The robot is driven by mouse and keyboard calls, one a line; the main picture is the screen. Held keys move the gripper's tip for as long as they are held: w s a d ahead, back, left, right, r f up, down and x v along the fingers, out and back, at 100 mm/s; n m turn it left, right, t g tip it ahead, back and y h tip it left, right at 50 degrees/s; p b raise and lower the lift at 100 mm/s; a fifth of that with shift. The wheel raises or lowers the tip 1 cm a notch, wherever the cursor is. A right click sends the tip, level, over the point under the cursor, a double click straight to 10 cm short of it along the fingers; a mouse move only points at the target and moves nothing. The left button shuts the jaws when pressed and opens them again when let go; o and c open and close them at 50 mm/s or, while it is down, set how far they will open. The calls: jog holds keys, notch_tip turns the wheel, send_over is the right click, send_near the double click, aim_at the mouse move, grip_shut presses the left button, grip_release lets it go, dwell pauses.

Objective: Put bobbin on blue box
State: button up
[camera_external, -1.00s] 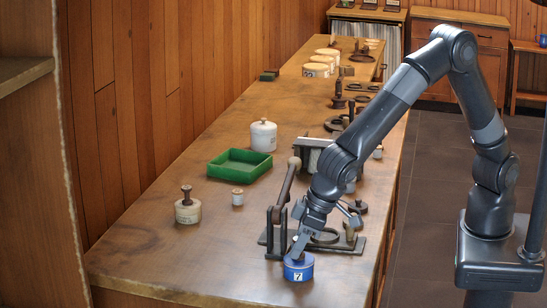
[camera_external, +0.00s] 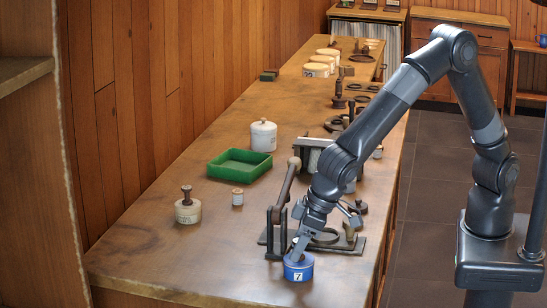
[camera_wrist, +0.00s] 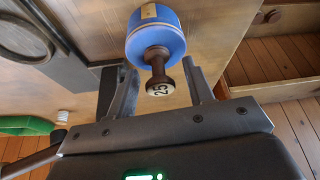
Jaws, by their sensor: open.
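The blue box (camera_external: 299,270), round and labelled 7, stands near the front right of the bench. It also shows in the wrist view (camera_wrist: 157,40). A dark brown bobbin (camera_wrist: 158,84), its end marked 25, stands on the blue box. My gripper (camera_external: 296,252) is open over the box, and its two fingers (camera_wrist: 157,70) are on either side of the bobbin, with gaps visible. In the external view my gripper hides most of this bobbin. Another dark spool (camera_external: 186,193) stands on a round cream box (camera_external: 188,213) to the left.
A dark metal fixture with a lever (camera_external: 277,232) stands just behind the blue box. A green tray (camera_external: 240,163), a white lidded jar (camera_external: 263,136) and a small pale spool (camera_external: 237,197) stand further back. The front left of the bench (camera_external: 170,262) is clear.

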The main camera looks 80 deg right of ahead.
jog(key=v, duration=1.2)
jog(key=shift+d, duration=0.15)
jog(key=s+d+r+m, duration=0.15)
jog(key=d+r, duration=0.25)
jog(key=d, duration=0.8)
jog(key=s+d+r, duration=0.2)
jog(key=d+r, duration=0.2)
jog(key=d, duration=0.8)
jog(key=s+d+f+t, duration=0.1)
jog(key=s+d, duration=1.4)
jog(key=d, duration=0.1)
jog(key=shift+f+h, duration=0.15)
jog(key=shift+h, duration=0.15)
